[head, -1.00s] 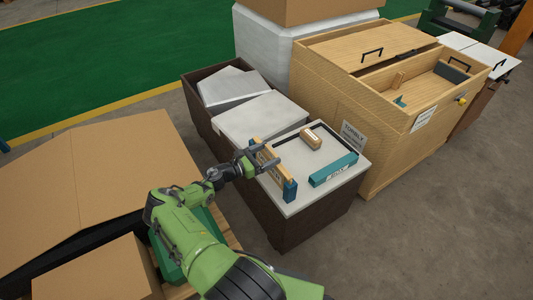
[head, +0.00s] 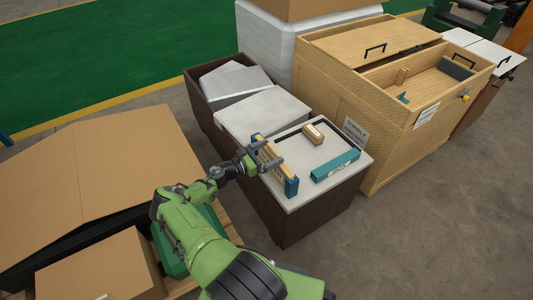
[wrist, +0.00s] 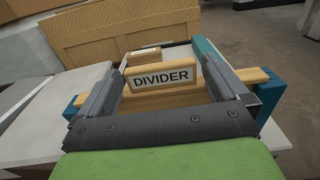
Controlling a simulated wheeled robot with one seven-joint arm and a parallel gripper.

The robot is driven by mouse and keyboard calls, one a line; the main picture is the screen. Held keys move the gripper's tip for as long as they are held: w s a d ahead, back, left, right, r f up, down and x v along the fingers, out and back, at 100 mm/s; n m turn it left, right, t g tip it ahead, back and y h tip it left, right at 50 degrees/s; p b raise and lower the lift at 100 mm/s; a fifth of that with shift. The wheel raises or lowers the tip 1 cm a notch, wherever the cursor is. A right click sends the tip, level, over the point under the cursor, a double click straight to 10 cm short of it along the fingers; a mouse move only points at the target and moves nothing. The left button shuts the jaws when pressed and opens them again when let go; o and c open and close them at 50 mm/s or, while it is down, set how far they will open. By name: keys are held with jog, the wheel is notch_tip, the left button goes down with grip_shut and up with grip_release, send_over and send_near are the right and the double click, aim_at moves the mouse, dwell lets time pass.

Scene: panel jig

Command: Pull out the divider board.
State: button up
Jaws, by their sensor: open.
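The divider board (wrist: 163,78) is a light wooden board with a white label reading DIVIDER. It stands between two blue end posts, the left post (wrist: 72,106) and the right post (wrist: 270,96) in the wrist view. In the head view the board (head: 270,158) is at the left edge of the grey-topped table. My gripper (wrist: 172,86) is open, with one finger on each side of the labelled part. I cannot tell whether either finger touches it. The board's lower part is partly hidden behind my gripper in the wrist view.
On the same table (head: 350,178), a small wooden block (head: 313,135) lies behind the board and a teal bar (head: 336,165) lies to its right. A wooden cabinet (head: 385,130) stands behind. A cardboard box (head: 90,180) is left of my arm.

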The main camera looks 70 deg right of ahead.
jog(key=p+v, duration=0.1)
jog(key=v, duration=1.4)
jog(key=shift+w+a+p, duration=0.25)
jog(key=shift+w+p, duration=0.05)
jog(key=shift+p, duration=0.1)
jog(key=w+a+r+m+t+y, duration=0.4)
jog(key=a+r+m+t+y, duration=0.1)
jog(key=a+r, duration=0.5)
jog(key=w+a+r+m+t+y, duration=0.4)
jog(key=a+r+y, duration=0.1)
jog(key=a+r, duration=0.55)
jog(key=s+a+r+t+y+p, duration=0.15)
jog(key=s+a+r+t, duration=0.25)
jog(key=s+a+r, duration=0.4)
jog(key=s+a+r+t+y, duration=0.2)
jog(key=s+a+r+t, duration=0.3)
jog(key=a, duration=0.5)
notch_tip(320, 180, up, 15)
jog(key=p, duration=1.4)
jog(key=shift+s+r+m+g, duration=0.2)
jog(key=shift+s+m+g, duration=0.05)
jog(key=shift+m+g, duration=0.15)
